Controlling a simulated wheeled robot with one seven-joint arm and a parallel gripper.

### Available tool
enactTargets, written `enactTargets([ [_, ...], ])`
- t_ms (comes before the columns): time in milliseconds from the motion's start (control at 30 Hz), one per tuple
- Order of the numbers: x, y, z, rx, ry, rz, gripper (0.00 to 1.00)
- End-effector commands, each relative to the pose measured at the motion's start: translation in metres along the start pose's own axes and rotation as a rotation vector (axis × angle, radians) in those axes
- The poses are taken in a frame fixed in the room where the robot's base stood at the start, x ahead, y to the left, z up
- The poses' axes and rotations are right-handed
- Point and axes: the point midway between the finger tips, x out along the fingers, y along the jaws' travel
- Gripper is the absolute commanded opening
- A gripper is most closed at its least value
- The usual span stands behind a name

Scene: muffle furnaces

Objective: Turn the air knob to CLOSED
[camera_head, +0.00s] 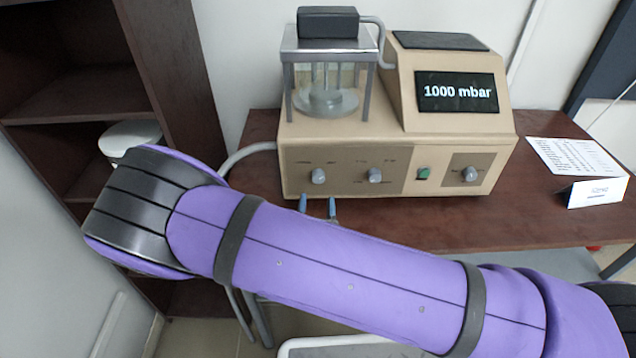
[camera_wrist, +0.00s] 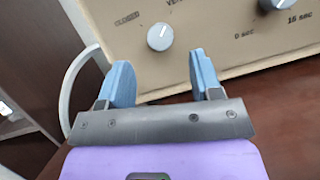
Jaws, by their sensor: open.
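The air knob (camera_head: 318,176) is the leftmost grey round knob on the front panel of the beige machine (camera_head: 292,150). In the wrist view the knob (camera_wrist: 160,37) has a pale mark on its face, and its exact pointing is hard to read. The label CLOSED is up and left of it; a partly cut-off label starting "VE" is up and right. My gripper (camera_head: 318,204) is open, with its blue fingers pointing at the panel just below the knob. In the wrist view my gripper (camera_wrist: 161,62) is empty, and the knob appears between and beyond the fingertips, untouched.
A second knob (camera_head: 374,175) with second markings, a green switch (camera_head: 423,173) and a third knob (camera_head: 470,173) are to the right. The display (camera_head: 456,92) reads 1000 mbar. The machine stands on a brown table (camera_head: 540,215). A hose (camera_head: 248,150) curves at its left.

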Motion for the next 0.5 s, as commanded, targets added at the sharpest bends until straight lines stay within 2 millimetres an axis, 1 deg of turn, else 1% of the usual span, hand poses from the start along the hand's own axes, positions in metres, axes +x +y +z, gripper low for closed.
enactTargets([
  [33,0.010,0.000,0.000,0.001,-0.002,-0.002,0.59],
  [200,0.035,-0.001,0.000,0.001,-0.001,-0.002,0.59],
  [333,0.048,0.000,0.000,0.002,-0.001,-0.002,0.59],
  [500,0.055,0.000,0.000,0.001,0.000,-0.001,0.59],
])
